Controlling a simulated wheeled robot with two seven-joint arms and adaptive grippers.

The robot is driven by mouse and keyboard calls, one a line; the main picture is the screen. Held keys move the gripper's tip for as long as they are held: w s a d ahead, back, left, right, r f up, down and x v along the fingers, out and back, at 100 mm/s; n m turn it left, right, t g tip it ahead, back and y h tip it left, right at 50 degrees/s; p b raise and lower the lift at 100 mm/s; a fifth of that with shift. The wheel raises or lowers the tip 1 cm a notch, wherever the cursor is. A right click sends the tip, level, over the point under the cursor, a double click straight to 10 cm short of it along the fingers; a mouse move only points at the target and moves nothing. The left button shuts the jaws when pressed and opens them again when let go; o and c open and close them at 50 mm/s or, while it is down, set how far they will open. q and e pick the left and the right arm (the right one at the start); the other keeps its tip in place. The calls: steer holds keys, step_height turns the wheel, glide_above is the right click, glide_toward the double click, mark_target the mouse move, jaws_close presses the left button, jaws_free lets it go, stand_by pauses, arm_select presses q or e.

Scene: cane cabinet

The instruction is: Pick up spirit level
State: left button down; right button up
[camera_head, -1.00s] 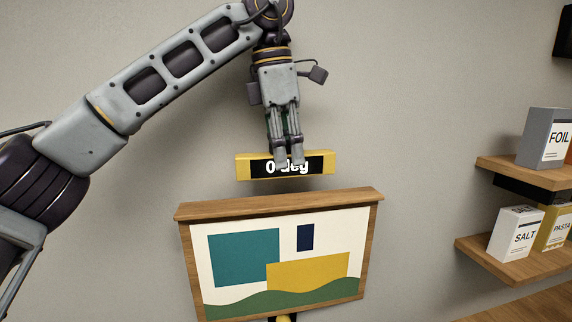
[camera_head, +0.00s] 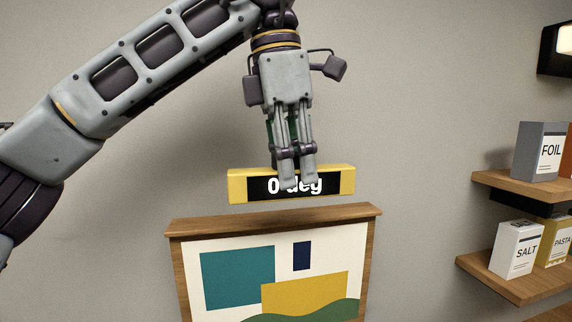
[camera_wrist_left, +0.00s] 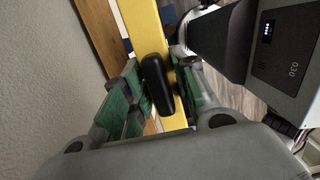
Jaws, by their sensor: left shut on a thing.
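The spirit level (camera_head: 257,187) is a yellow bar with a black face reading "0 deg". It is level or nearly so in the head view, above a wooden frame. My left gripper (camera_head: 297,182) points down and is shut on its middle, with the fingers covering part of the reading. In the left wrist view the yellow bar (camera_wrist_left: 143,30) passes between the green finger pads, with a dark rounded part on top of it. A thin gap shows under the level, so it appears clear of the wood. My right gripper is out of view.
The wooden-framed picture panel (camera_head: 180,263) with coloured shapes is just below the level. To the right, wall shelves (camera_head: 515,281) hold a foil box (camera_head: 540,152), a salt box (camera_head: 516,250) and a pasta box (camera_head: 556,243). The wall left of the level is clear.

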arm_select(q)
steer(key=s+d+b, duration=0.2)
steer(key=s, duration=0.9)
steer(key=shift+d, duration=0.1)
stand_by(0.5)
